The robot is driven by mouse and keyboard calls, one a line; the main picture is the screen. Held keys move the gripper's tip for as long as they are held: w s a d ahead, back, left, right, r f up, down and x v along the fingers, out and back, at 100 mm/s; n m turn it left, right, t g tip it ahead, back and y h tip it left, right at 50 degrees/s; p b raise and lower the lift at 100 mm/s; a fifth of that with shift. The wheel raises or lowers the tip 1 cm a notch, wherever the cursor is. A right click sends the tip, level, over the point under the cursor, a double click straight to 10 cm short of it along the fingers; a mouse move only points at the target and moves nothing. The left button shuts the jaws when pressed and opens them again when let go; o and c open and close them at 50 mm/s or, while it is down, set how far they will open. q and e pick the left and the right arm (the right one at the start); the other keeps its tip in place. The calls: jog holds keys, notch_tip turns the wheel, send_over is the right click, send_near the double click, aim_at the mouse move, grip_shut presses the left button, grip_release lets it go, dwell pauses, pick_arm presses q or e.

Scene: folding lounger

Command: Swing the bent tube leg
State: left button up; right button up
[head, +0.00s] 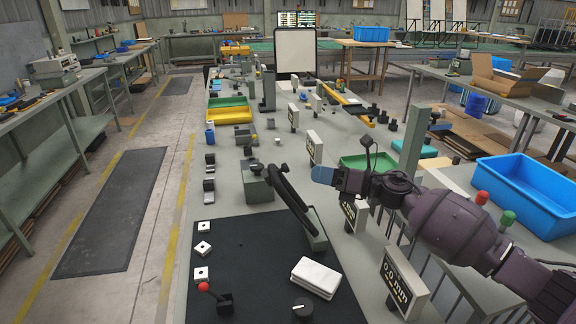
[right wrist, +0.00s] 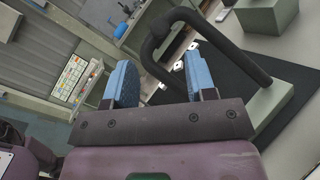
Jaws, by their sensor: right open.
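The bent tube leg (head: 290,195) is a dark tube that leans up and to the left from a grey-green base block (head: 317,238) on the bench. In the right wrist view the leg (right wrist: 240,53) shows as a U-shaped dark tube, with the base block (right wrist: 286,105) at its right. My right gripper (head: 323,175) has blue fingertips and is just right of the leg in the head view. In the right wrist view the jaws (right wrist: 160,82) are open, and part of the tube shows between and beyond the fingers. Contact cannot be told. My left gripper is not in view.
A black mat (head: 245,275) lies in front, bearing a white pad (head: 315,278), a red-knobbed lever (head: 218,297) and a black knob (head: 302,310). A grey block (head: 257,186) stands behind the leg. Label plates line the right edge, including a "0.0 mm" sign (head: 402,284).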

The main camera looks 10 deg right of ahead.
aim_at(285, 168)
jog(key=x, duration=0.9)
jog(key=shift+w+a+r+p, duration=0.1)
jog(key=shift+w+a+p, duration=0.1)
jog(key=shift+p, duration=0.2)
jog(key=shift+s, duration=0.1)
jog(key=c, duration=0.7)
grip_shut()
